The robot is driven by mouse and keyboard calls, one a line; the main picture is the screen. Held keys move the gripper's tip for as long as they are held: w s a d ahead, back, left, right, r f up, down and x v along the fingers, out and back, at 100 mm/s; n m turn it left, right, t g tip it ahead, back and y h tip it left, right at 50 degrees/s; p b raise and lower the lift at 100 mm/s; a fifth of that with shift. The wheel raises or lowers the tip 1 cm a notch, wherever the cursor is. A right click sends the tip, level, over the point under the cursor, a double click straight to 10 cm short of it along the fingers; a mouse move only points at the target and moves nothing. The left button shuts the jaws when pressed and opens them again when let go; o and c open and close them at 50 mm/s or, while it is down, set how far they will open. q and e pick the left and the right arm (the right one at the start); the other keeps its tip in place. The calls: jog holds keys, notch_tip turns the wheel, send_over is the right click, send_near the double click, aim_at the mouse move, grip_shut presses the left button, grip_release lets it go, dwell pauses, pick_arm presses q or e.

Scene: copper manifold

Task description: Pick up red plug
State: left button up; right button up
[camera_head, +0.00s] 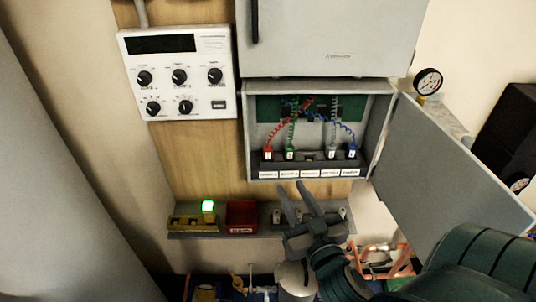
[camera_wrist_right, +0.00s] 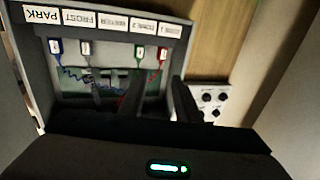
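The red plug (camera_head: 267,153) stands upright in the leftmost place of a dark socket strip (camera_head: 311,162) inside the open cabinet, with a coiled red wire rising from it. It also shows in the right wrist view (camera_wrist_right: 163,53), where the cabinet appears upside down. My right gripper (camera_head: 291,188) is open and empty, below and slightly right of the red plug, in front of the cabinet's lower edge. Its dark fingers (camera_wrist_right: 160,95) show apart in the wrist view, not touching the plug. My left gripper is not in view.
A green plug (camera_head: 290,153) stands close right of the red one; white (camera_head: 331,152) and blue (camera_head: 352,151) plugs are farther right. The open cabinet door (camera_head: 445,165) stands at the right.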

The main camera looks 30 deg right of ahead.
jog(key=p, duration=0.3)
send_near(270, 153)
jog(key=x, duration=0.5)
jog(key=shift+w+d+r, duration=0.15)
jog(key=shift+d+r, duration=0.05)
jog(key=shift+r, duration=0.15)
jog(key=shift+w+d+f, duration=0.1)
jog(key=shift+w+f, duration=0.05)
jog(key=shift+w, duration=0.25)
jog(key=shift+w+p, duration=0.4)
jog(key=shift+p, duration=0.15)
jog(key=p+x, duration=0.2)
jog(key=x, duration=0.1)
jog(key=shift+w+f, duration=0.1)
jog(key=shift+w, duration=0.3)
jog(key=shift+w+d+f, duration=0.1)
jog(key=shift+w+f, duration=0.05)
jog(key=shift+w, duration=0.15)
